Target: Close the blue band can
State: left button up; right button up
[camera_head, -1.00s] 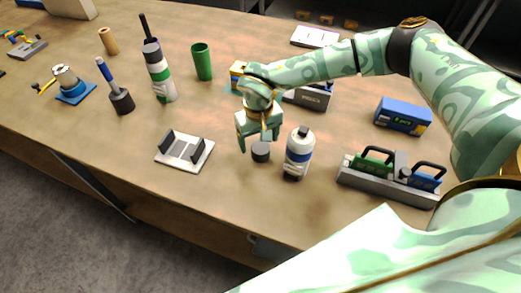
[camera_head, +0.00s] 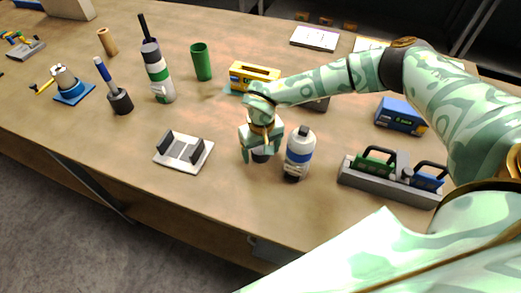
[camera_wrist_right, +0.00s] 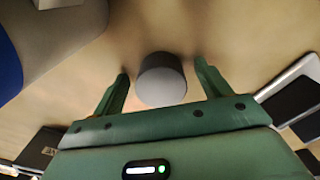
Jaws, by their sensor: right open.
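The blue band can (camera_head: 300,154) is a white can with a blue band and a small dark neck on top. It stands upright on the table, just right of my right gripper. Its blue and grey side shows at the left edge of the wrist view (camera_wrist_right: 10,70). A dark grey round cap (camera_wrist_right: 161,80) stands on the table left of the can. My right gripper (camera_head: 261,157) points down over the cap, open, with one finger on each side. The wrist view shows gaps between cap and fingers. My left gripper is not in view.
A grey rack (camera_head: 390,186) with green and blue handled pieces stands right of the can. A white holder with dark uprights (camera_head: 183,151) lies to the left. A green band can (camera_head: 158,75) and a green cup (camera_head: 201,62) stand farther back. The front table strip is clear.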

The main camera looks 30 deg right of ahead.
jog(key=c, duration=1)
jog(key=shift+c, duration=0.2)
jog(key=shift+r, duration=0.1)
jog(key=shift+r, duration=0.2)
notch_tip(320, 180, up, 2)
jog(key=shift+r+p, duration=0.1)
jog(key=shift+p, duration=0.25)
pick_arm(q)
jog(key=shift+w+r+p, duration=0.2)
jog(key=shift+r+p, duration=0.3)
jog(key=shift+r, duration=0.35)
pick_arm(e)
jog(key=s+a+r, duration=0.3)
jog(key=a+r, duration=0.7)
jog(key=a, duration=0.3)
jog(key=shift+s+a, duration=0.25)
jog(key=shift+a, duration=0.1)
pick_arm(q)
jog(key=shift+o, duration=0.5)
pick_arm(e)
jog(key=shift+r, duration=0.1)
